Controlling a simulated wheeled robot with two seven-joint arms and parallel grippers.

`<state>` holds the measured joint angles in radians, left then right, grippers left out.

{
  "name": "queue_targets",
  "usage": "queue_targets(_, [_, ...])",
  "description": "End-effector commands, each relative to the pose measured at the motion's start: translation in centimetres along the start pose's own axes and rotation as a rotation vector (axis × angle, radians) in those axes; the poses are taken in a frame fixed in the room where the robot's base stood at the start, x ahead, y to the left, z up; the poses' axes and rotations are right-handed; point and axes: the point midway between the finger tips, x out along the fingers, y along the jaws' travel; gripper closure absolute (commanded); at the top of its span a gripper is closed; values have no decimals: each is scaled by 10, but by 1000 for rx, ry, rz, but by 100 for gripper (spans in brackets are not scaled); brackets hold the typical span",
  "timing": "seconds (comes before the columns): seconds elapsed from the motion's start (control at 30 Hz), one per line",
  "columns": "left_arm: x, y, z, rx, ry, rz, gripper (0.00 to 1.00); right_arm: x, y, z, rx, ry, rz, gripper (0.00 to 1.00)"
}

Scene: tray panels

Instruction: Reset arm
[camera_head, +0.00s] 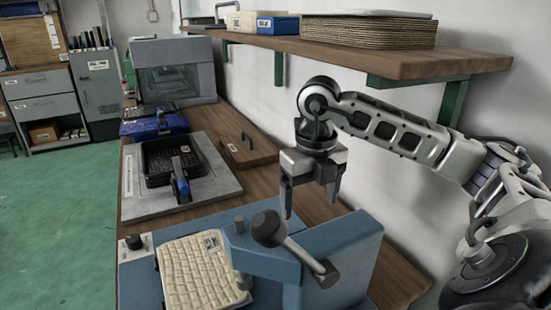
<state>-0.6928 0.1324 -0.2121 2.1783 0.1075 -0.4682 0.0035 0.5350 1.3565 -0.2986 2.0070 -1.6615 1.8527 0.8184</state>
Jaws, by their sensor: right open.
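My right arm reaches in from the right side of the view. My right gripper (310,190) hangs pointing down above the wooden bench, with its two fingers apart and nothing between them. It is just behind the blue machine (340,245) with the dark lever knob. My left gripper does not show. A cream-coloured tray panel (200,275) with a raised grid pattern and a label lies on the blue machine's bed at the front.
A black tray (160,180) sits on a grey plate (215,190) further back. A wooden board with a handle (235,150) lies beside it. A wooden shelf (400,65) with stacked panels (370,33) runs above. A grey machine (195,75) stands at the far end. Green floor is clear at left.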

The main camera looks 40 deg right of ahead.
Motion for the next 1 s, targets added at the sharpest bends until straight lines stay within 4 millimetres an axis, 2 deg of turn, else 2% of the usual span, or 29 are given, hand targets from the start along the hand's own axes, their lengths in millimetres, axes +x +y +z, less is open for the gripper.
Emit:
queue_targets(0.17, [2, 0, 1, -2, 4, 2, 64, 18, 0, -1, -1, 8, -1, 18])
queue_targets(0.7, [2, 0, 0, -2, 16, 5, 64, 117, 0, 0, -3, 28, 3, 18])
queue_targets(0.87, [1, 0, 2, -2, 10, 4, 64, 134, 0, -1, -4, 31, 2, 18])
queue_targets(1.0, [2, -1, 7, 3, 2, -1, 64, 135, 0, 0, -5, 29, 2, 18])
